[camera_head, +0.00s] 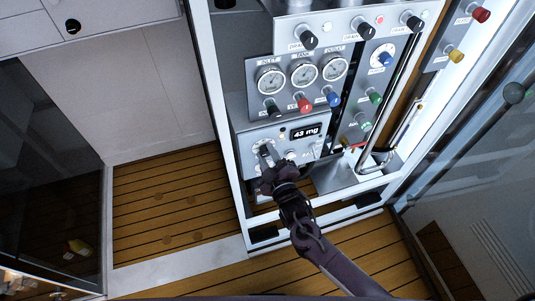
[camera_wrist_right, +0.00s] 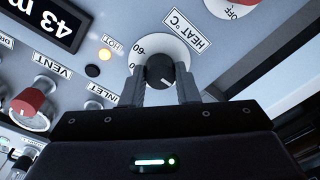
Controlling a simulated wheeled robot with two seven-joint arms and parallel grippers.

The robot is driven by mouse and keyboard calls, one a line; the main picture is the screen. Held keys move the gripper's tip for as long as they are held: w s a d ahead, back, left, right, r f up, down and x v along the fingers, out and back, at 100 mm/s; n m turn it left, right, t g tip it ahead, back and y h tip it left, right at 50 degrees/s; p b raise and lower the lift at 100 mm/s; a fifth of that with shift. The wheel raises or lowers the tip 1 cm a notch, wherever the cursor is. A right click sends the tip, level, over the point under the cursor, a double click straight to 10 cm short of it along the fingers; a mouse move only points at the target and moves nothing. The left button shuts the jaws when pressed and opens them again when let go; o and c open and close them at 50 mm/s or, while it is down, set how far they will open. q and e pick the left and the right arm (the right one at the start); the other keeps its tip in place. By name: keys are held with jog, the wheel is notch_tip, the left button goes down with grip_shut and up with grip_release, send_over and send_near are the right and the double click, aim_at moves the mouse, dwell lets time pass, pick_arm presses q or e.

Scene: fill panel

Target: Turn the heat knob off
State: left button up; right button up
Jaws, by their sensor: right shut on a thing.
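The heat knob (camera_wrist_right: 160,72) is dark with a white pointer line, on a white round dial beside the "HEAT °C" label (camera_wrist_right: 187,31) in the right wrist view. My right gripper (camera_wrist_right: 166,92) has one finger on each side of this knob and is shut on it. In the head view my right gripper (camera_head: 268,160) reaches the lower left of the panel (camera_head: 285,130), and its fingers and wrist cover much of the knob there. Part of the dial is hidden behind the fingers. My left gripper is not in view.
Above are three gauges (camera_head: 303,73) and several coloured knobs, including a red one (camera_head: 304,104). A metal pipe (camera_head: 372,160) stands at the right. The wooden floor (camera_head: 170,195) at left is clear.

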jog(key=shift+f, duration=0.1)
dwell(0.3)
jog(key=o, duration=1)
jog(key=v, duration=0.8)
jog(key=shift+w+b, duration=0.1)
jog(key=shift+b, duration=0.25)
